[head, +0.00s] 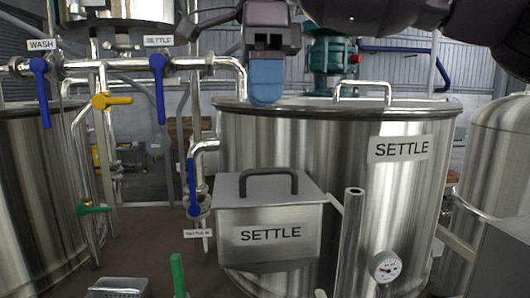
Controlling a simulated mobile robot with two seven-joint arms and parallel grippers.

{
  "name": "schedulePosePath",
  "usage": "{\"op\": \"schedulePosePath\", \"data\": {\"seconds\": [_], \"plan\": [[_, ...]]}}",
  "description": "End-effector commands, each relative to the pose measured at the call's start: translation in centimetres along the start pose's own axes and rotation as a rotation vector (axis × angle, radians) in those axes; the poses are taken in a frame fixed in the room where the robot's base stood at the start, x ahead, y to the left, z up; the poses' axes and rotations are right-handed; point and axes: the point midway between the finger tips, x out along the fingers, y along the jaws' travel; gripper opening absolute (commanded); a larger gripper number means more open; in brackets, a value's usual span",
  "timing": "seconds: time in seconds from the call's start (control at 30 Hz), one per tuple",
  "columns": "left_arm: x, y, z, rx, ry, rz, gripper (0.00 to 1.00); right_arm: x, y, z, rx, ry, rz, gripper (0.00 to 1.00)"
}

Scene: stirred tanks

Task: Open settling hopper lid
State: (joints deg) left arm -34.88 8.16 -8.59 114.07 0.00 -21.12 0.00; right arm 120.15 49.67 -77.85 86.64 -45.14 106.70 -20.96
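The settling hopper (268,240) is a steel box labelled SETTLE on the front of the large steel tank. Its lid (295,187) lies flat on top, closed, with a dark arched handle (268,173). My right gripper (265,98) points down above and behind the hopper, at the tank's rim, apart from the handle. Its blue fingers overlap in this view, so I cannot tell whether they are open or shut. Nothing shows between them. I do not see my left gripper.
The SETTLE tank (340,145) has its own metal handle (363,86) on top. An upright pipe (350,240) and a gauge (386,267) are right of the hopper. The space above the hopper lid looks clear.

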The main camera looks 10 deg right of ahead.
Motion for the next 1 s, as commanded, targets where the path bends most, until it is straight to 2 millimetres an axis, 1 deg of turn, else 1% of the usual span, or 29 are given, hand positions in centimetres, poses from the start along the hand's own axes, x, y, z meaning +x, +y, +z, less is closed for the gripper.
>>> {"op": "schedulePosePath", "data": {"seconds": [0.03, 0.3, 0.5, 0.7, 0.93, 0.97, 1.0], "plan": [[0.0, 0.0, 0.3, 0.000, -0.004, 0.000, 0.43, 0.9, 0.0, -0.1, 0.000, 0.001, 0.002, 0.36], [0.1, 0.0, 0.1, 0.000, -0.001, 0.000, 0.43, 5.5, 0.0, -0.1, 0.000, 0.000, 0.002, 0.36], [0.3, 0.0, -0.2, 0.001, 0.005, 0.002, 0.43, 7.8, 0.0, 0.0, 0.000, -0.001, 0.002, 0.36], [0.4, 0.1, -0.5, 0.002, 0.010, 0.002, 0.43, 8.6, 0.0, 0.0, 0.001, -0.002, 0.002, 0.36], [0.4, 0.1, -0.6, 0.002, 0.012, 0.002, 0.43, 8.7, 0.0, 0.0, 0.001, -0.003, 0.002, 0.36], [0.4, 0.1, -0.6, 0.002, 0.012, 0.002, 0.43, 8.7, 0.0, 0.0, 0.001, -0.003, 0.001, 0.34], [0.4, 0.1, -0.6, 0.002, 0.011, 0.002, 0.43, 8.7, 0.0, 0.0, 0.001, -0.003, 0.001, 0.28]]}}
